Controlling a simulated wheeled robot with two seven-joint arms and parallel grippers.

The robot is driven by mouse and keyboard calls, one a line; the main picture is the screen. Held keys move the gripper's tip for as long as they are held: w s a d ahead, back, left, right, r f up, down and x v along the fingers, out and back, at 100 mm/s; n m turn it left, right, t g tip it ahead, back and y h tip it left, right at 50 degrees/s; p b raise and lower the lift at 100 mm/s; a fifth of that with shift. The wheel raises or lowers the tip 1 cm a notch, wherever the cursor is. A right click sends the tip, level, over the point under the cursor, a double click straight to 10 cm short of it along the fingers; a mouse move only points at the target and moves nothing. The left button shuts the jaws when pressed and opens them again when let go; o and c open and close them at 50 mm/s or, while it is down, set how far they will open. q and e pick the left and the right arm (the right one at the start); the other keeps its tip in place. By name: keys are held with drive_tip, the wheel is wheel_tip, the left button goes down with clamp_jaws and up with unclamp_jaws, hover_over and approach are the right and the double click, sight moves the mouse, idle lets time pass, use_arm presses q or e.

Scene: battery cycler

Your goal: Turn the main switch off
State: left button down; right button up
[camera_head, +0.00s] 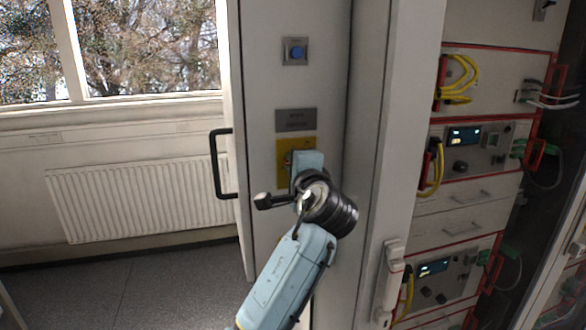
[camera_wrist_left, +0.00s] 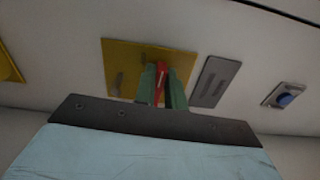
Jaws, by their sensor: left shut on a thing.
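The main switch has a yellow plate (camera_head: 283,163) on the tall cabinet's narrow front, largely hidden behind my left gripper in the head view. In the left wrist view its yellow plate (camera_wrist_left: 118,72) carries a red handle (camera_wrist_left: 160,82). My left gripper (camera_wrist_left: 162,88) has its green fingers on both sides of the red handle and is shut on it. In the head view my left gripper (camera_head: 289,158) reaches the plate from below, with its fingertips mostly hidden. The exact angle of the handle is hard to tell. My right gripper is not in view.
A grey label plate (camera_head: 296,120) and a blue push button (camera_head: 295,52) sit above the switch. A black door handle (camera_head: 218,164) stands out at the left. Instrument racks (camera_head: 480,150) with yellow cables are at the right. Open floor (camera_head: 150,285) lies at the lower left.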

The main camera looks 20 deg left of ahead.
use_arm(q)
drive_tip(key=shift+f+n, duration=0.1)
drive_tip(key=shift+n, duration=0.3)
drive_tip(key=c, duration=1.5)
unclamp_jaws()
drive_tip(key=shift+o, duration=0.2)
drive_tip(key=p+v, duration=0.2)
drive_tip(key=v, duration=1.1)
drive_tip(key=shift+s+d, duration=0.2)
